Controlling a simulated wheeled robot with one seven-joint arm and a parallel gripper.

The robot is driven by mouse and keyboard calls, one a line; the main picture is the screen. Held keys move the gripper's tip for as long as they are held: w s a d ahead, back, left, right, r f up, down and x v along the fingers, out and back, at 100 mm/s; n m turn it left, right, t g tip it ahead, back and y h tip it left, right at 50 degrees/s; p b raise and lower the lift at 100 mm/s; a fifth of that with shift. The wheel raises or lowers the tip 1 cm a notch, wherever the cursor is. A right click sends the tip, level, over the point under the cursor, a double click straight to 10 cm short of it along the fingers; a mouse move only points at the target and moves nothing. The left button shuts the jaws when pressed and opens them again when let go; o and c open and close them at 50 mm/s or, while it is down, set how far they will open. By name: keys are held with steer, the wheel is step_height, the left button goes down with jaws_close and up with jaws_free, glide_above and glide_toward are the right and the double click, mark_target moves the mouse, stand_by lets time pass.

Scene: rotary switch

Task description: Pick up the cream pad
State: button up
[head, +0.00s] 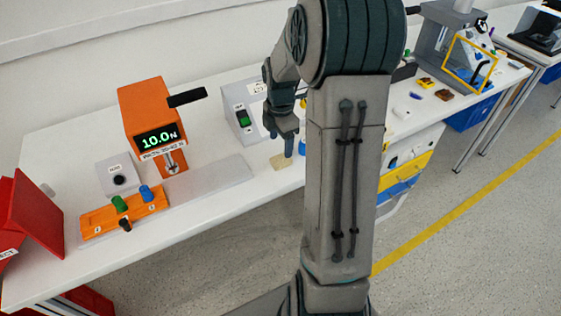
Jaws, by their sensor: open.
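The cream pad (280,161) lies flat on the white bench top, near its front edge. My gripper (287,153) points down just above or at the pad's right side. It is open, with nothing seen between its fingers. Whether the fingertips touch the pad or hover over it, I cannot tell. My arm hides the bench to the right of the gripper.
A grey box with a green switch (243,119) stands behind the pad. To the left are a grey plate (207,181), an orange force gauge (150,115) and an orange fixture (124,212) with coloured knobs. A blue item (302,146) shows beside my arm.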

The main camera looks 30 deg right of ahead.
mark_target(281, 158)
step_height(281, 158, down, 6)
steer(key=shift+s+f, duration=0.1)
steer(key=shift+f, duration=0.15)
steer(key=shift+c, duration=0.3)
steer(key=c, duration=1)
